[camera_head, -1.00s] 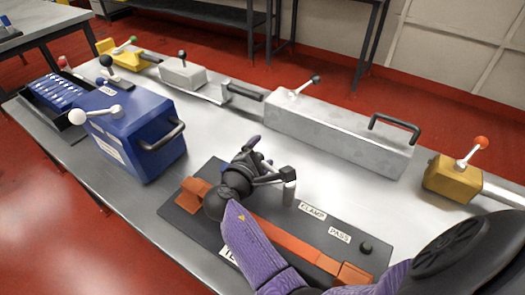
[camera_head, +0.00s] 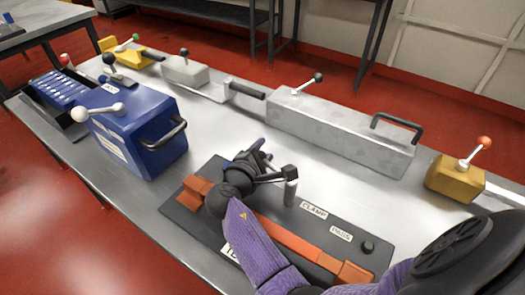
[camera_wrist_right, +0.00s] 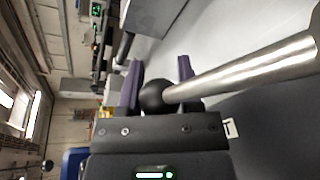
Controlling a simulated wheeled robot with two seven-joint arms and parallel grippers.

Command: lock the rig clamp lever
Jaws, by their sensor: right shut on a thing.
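The test rig is a dark baseplate (camera_head: 205,228) with an orange bar (camera_head: 290,240), lying at the front of the metal table. My right gripper (camera_head: 256,158) is over the rig's far side, left of that post. In the right wrist view, the clamp lever shows as a bright metal rod (camera_wrist_right: 245,72) ending in a black ball knob (camera_wrist_right: 153,95). My right gripper (camera_wrist_right: 158,80) is shut on the lever at its knob end. My left gripper is out of view.
A blue box (camera_head: 135,130) with a handle and white-knobbed lever stands left of the rig. A long grey box (camera_head: 340,135) lies behind it. A yellow block (camera_head: 455,178) with a red-knobbed lever is at the right. Bare tabletop lies between.

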